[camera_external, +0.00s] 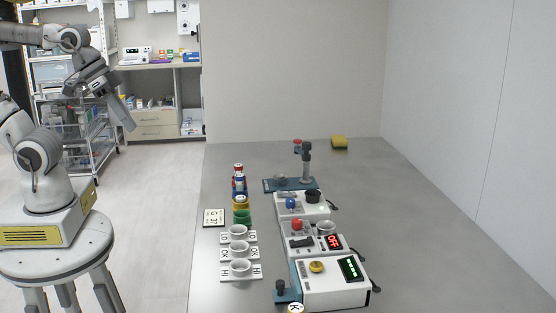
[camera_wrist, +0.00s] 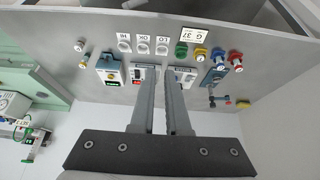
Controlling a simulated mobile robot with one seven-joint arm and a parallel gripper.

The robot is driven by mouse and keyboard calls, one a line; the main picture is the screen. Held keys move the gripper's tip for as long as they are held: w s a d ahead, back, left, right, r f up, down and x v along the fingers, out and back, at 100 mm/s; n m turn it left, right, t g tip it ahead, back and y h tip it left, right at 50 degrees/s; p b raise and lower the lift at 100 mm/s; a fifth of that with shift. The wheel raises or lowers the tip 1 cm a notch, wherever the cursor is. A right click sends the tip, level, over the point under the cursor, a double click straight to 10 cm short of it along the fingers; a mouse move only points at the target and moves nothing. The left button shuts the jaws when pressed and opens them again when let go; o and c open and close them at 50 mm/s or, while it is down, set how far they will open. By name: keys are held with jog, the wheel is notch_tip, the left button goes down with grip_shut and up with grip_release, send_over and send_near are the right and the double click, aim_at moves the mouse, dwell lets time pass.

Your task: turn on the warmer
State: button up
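No device label reads clearly as "warmer". A white box (camera_external: 304,241) in the middle of the row on the table has a red knob (camera_external: 297,224), a dark switch (camera_external: 300,242), a round cup-like well (camera_external: 326,228) and a red display (camera_external: 335,241) reading OFF. In the wrist view this box (camera_wrist: 139,84) is partly behind the fingers. My gripper (camera_external: 130,128) is raised at the upper left, well away from the table and boxes. In the wrist view my gripper (camera_wrist: 160,84) shows two fingers with an empty gap between them.
A white box (camera_external: 331,289) with a yellow knob and green display stands nearest. Another box (camera_external: 300,207) with blue and black knobs stands behind. Labelled cups (camera_external: 239,248), coloured jars (camera_external: 242,216) and a blue-based stand (camera_external: 270,185) are close by. The table's right side is clear.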

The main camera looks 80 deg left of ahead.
jog(key=shift+g, duration=0.3)
jog(key=w, duration=0.3)
jog(key=w+d+r, duration=0.1)
jog(key=w, duration=0.3)
jog(key=w+r, duration=0.1)
jog(key=w, duration=0.2)
jog(key=shift+w+d, duration=0.2)
jog(key=shift+w, duration=0.15)
grip_shut()
jog(key=g, duration=0.1)
send_over(311, 238)
jog(key=s, duration=0.5)
notch_tip(311, 238, down, 15)
jog(key=shift+s+d+f, duration=0.1)
jog(key=shift+f, duration=0.1)
jog(key=x, duration=1.4)
jog(key=shift+s+f+p, duration=0.1)
jog(key=shift+s+p, duration=0.2)
jog(key=shift+s, duration=0.1)
